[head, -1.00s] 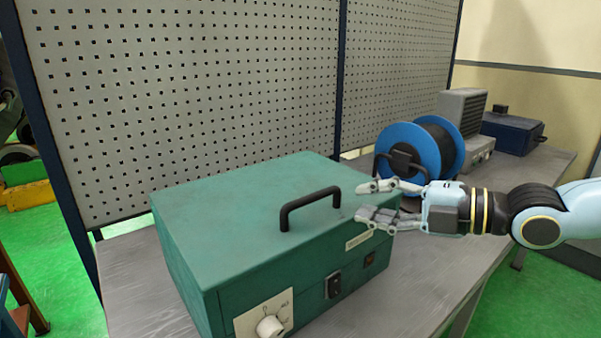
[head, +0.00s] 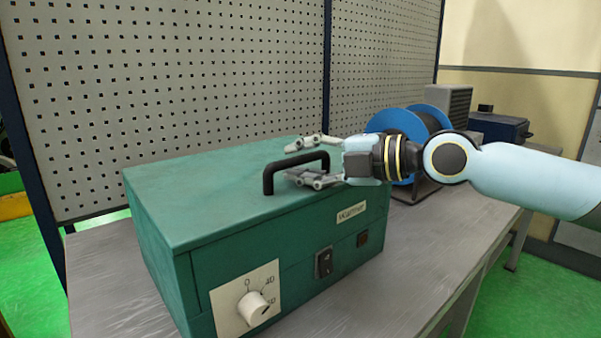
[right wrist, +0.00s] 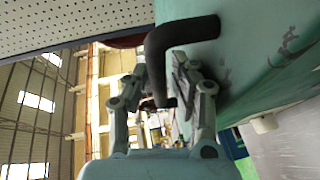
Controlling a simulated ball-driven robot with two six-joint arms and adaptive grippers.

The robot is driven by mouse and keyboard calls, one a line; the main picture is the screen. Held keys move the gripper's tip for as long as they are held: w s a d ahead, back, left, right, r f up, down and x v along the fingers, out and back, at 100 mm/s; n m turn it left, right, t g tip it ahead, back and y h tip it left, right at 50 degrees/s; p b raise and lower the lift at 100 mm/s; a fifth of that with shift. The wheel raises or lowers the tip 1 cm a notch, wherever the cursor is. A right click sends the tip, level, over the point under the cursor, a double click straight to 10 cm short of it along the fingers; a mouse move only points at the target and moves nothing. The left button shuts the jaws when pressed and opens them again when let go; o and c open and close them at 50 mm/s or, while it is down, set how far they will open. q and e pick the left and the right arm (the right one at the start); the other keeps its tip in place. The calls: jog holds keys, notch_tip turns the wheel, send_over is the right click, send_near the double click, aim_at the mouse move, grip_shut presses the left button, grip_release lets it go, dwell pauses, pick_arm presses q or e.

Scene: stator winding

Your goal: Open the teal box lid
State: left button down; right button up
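The teal box (head: 180,220) stands on the grey bench with its lid (head: 200,187) shut. A black handle (head: 269,180) rises from the lid's top. My right gripper (head: 290,163) is open at the handle, with one finger on its far side and one on its near side. In the right wrist view the black handle (right wrist: 183,38) passes between the parted fingers of the gripper (right wrist: 158,75). I cannot tell whether either finger touches it. The left gripper is not in view.
A blue cable reel (head: 422,117) stands on the bench (head: 420,235) behind my right arm. A grey unit (head: 450,105) and a dark blue box (head: 497,128) are farther back. A perforated panel (head: 180,90) rises behind the teal box. A dial (head: 252,306) is on the box's front.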

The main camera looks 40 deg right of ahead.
jog(key=shift+w+a, duration=0.1)
jog(key=shift+w, duration=0.05)
jog(key=shift+c, duration=0.2)
grip_shut()
jog(key=shift+r, duration=0.1)
